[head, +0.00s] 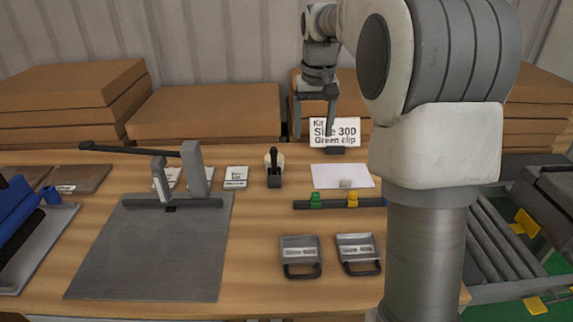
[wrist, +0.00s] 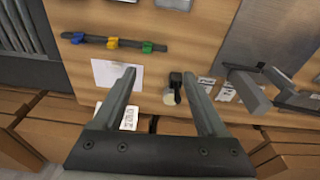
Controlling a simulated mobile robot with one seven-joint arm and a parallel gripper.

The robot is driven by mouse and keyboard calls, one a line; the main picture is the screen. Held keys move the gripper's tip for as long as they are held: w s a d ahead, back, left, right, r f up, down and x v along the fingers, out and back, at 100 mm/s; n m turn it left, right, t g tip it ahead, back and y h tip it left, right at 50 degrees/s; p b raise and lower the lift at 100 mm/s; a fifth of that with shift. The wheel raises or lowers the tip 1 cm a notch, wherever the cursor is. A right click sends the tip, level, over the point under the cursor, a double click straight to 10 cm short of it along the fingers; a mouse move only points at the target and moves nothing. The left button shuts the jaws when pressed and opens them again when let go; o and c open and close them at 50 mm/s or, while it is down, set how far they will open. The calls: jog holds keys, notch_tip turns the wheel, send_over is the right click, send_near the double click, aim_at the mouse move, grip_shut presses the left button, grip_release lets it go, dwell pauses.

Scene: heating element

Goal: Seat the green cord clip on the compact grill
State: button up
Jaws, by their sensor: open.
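The green cord clip (head: 316,200) sits on a dark bar (head: 334,204) on the table, left of a yellow clip (head: 352,200). It also shows in the wrist view (wrist: 147,47), at the right end of the bar. Two small grey trays with black handles, a left one (head: 300,254) and a right one (head: 357,248), lie in front of the bar. I cannot tell whether either is the compact grill. My gripper (head: 331,132) is open and empty above the back of the table, before the sign; its spread fingers (wrist: 155,74) show in the wrist view.
A sign (head: 346,130) reading "Green clip" stands at the back. A dark plate (head: 150,255) with an upright post is at left. A blue clip (wrist: 76,37) is on the bar. Cardboard boxes (head: 205,110) line the back.

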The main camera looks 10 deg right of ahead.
jog(key=g, duration=0.2)
send_over(316, 193)
notch_tip(316, 193, down, 11)
jog(key=shift+m, duration=0.3)
notch_tip(316, 193, down, 18)
jog(key=b, duration=0.3)
jog(key=shift+b, duration=0.35)
jog(key=shift+s, duration=0.1)
jog(key=shift+c, duration=0.2)
grip_shut()
